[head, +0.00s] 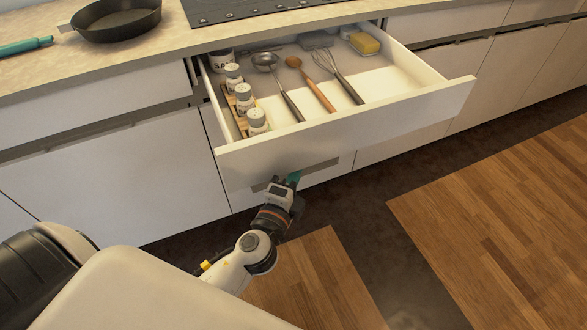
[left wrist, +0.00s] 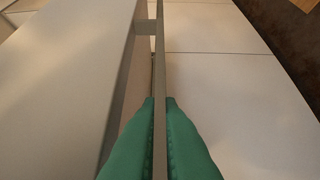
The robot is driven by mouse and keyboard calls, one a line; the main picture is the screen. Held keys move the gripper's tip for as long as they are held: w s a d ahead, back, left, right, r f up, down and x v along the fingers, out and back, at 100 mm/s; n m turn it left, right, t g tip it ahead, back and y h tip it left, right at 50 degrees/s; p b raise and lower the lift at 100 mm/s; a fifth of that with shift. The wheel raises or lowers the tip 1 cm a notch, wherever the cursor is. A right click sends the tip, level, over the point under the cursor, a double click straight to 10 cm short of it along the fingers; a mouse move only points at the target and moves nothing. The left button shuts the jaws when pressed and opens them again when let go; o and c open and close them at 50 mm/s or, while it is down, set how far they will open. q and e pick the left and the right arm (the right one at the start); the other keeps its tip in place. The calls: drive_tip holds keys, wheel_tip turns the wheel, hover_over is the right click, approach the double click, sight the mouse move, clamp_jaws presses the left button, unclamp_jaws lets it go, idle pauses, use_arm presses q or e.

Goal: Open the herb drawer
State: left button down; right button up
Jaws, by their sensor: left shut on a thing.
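The herb drawer (head: 350,120) stands pulled out below the counter in the head view. Inside at its left are several white herb jars (head: 245,97) in a row on a wooden rack. My left gripper (head: 293,178) is at the lower edge of the drawer front. In the left wrist view its green fingers (left wrist: 160,130) are shut on a thin metal strip (left wrist: 160,60) that runs along the drawer front. My right gripper is not in view.
The drawer also holds a ladle (head: 278,85), a wooden spoon (head: 310,83), a whisk (head: 337,75) and a yellow sponge (head: 365,43). A black pan (head: 117,20) and a cooktop (head: 240,8) are on the counter. The floor in front is clear.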

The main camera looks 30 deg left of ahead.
use_arm(q)
drive_tip(key=c, duration=1.9)
unclamp_jaws()
drive_tip(key=shift+s, duration=0.1)
